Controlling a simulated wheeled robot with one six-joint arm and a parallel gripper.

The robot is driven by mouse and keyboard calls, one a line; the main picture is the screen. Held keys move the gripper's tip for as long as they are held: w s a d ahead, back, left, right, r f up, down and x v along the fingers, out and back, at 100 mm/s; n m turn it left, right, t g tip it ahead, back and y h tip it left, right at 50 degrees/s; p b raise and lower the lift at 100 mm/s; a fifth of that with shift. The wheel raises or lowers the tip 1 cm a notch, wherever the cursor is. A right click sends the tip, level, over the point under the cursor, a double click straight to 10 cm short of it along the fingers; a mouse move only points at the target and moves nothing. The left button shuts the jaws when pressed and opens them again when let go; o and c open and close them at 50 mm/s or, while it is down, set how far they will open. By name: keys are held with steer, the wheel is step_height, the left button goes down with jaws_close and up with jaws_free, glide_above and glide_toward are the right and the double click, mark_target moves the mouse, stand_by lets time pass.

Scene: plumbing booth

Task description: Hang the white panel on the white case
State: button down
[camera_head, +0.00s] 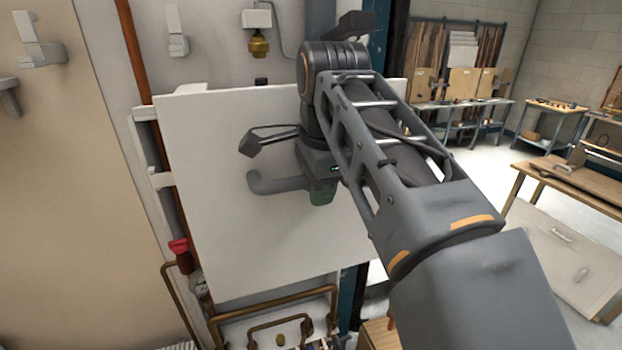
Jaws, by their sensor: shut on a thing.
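The white panel (230,225) is a large flat square sheet, upright and slightly tilted in the picture. My gripper (321,192) is in front of its middle, shut on the panel's grey handle. The handle's left end (275,184) shows beside the gripper; the rest is hidden behind it. Of the white case (147,135), only a strip at the left edge of the panel shows, with brackets sticking out. The panel covers the rest. I cannot tell whether the panel touches the case.
A copper pipe (136,65) runs down the wall at left. A brass fitting (258,42) hangs above.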

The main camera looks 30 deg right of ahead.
steer(key=w+d+p, duration=0.2)
steer(key=w, duration=0.7)
steer(key=shift+f+p, duration=0.15)
steer(key=shift+p, duration=0.2)
stand_by(0.7)
steer(key=shift+w, duration=0.25)
steer(key=shift+f, duration=0.35)
stand_by(0.4)
steer(key=shift+f+t+b, duration=0.3)
steer(key=shift+f+b, duration=0.95)
steer(key=shift+b, duration=0.25)
steer(key=shift+w+f, duration=0.1)
steer(key=shift+w, duration=0.1)
steer(key=c, duration=0.9)
jaws_free()
steer(key=shift+f, duration=0.1)
